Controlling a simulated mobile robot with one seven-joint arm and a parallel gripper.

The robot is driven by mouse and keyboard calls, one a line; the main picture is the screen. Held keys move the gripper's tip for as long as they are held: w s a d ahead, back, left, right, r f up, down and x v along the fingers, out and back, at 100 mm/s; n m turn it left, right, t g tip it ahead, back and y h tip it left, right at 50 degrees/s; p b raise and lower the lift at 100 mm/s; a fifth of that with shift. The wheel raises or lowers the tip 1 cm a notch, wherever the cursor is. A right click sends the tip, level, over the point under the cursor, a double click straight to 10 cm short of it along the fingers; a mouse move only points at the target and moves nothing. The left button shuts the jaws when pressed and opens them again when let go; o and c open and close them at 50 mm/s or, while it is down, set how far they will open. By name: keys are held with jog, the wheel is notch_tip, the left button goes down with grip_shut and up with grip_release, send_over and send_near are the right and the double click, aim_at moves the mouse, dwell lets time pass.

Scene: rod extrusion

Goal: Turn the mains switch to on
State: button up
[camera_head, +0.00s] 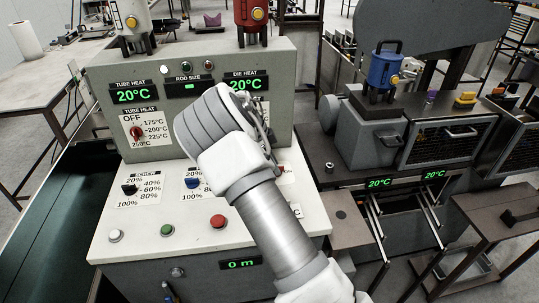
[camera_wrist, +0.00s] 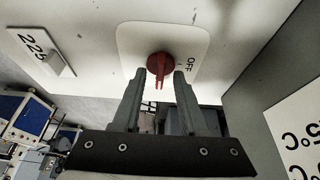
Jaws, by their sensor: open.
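In the wrist view, a red rotary knob (camera_wrist: 160,64) sits on a white label plate (camera_wrist: 136,38). The word OFF is on the plate to the right of the knob, and the knob's narrow grip points down the picture. My gripper (camera_wrist: 159,75) is open, with one finger to either side of the knob's lower part. I cannot tell whether the fingers touch it. In the head view my wrist and forearm cover this part of the grey control console (camera_head: 122,72), and the fingers and knob are hidden.
The console carries a red tube heat dial (camera_head: 137,133), a black screw dial (camera_head: 129,189), a green button (camera_head: 166,230) and a red button (camera_head: 217,221). A grey machine (camera_head: 371,143) stands to the right. A plate marked 225 (camera_wrist: 42,50) lies left of the fingers.

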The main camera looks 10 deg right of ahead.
jog(key=v, duration=1.7)
jog(key=shift+a, duration=0.15)
jog(key=shift+r, duration=0.1)
jog(key=s+d+r+n+t+y, duration=0.1)
jog(key=s+d+r+n+y, duration=0.1)
jog(key=s+d+r+n, duration=0.45)
jog(key=s+d+r+n+t+y, duration=0.1)
jog(key=s+d+r+y, duration=0.2)
jog(key=s, duration=0.6)
jog(key=s+a+f+n+t, duration=0.1)
jog(key=s+n, duration=0.9)
jog(key=s, duration=1)
jog(key=f+t, duration=0.1)
jog(key=t, duration=0.1)
jog(key=shift+s+a+n+t+h, duration=0.25)
jog(key=shift+a+n+t+h, duration=0.05)
jog(key=shift+a+n, duration=0.1)
